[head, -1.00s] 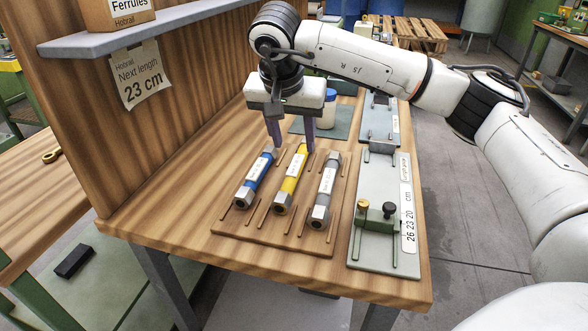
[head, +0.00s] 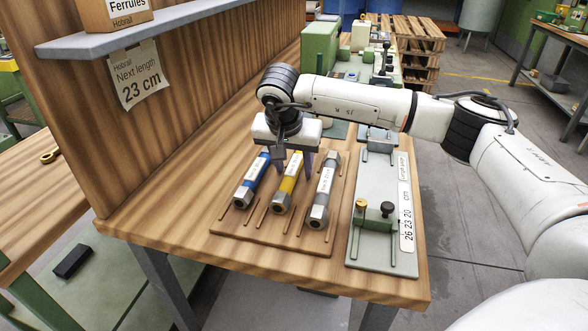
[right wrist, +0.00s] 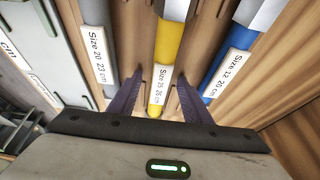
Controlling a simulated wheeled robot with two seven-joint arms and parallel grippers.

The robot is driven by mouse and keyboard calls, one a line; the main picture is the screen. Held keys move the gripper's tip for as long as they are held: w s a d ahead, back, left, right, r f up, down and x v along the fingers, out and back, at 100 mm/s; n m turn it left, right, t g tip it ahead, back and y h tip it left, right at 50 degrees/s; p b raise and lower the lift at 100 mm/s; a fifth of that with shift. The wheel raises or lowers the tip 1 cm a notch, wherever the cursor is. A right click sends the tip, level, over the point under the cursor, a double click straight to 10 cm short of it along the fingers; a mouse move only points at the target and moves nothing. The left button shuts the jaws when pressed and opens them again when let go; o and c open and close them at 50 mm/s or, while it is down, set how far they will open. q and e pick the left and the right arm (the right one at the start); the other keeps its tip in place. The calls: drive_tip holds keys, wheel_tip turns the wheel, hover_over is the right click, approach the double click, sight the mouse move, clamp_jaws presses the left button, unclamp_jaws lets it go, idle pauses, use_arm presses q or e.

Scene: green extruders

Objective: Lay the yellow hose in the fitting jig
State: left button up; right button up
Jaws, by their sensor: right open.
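The yellow hose (head: 287,190) lies on a wooden rack between a blue hose (head: 251,181) and a grey hose (head: 323,190). It has metal end fittings and a white label, also seen in the right wrist view (right wrist: 170,42). My right gripper (head: 294,171) is open, low over the hose's far part, with one finger to each side of it; the right wrist view shows the fingers (right wrist: 161,80) apart from it. The grey-green fitting jig (head: 378,182) lies right of the rack, with a strip marked 26, 23, 20 cm. My left gripper is not in view.
The wooden rack (head: 270,238) has low rails between the hoses. Two knobs, brass (head: 361,205) and black (head: 387,208), stand up on the jig's near part. A wooden wall with a shelf (head: 150,32) and a "23 cm" note (head: 138,78) borders the left.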

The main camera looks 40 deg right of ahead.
drive_tip(key=shift+r, duration=0.1)
clamp_jaws()
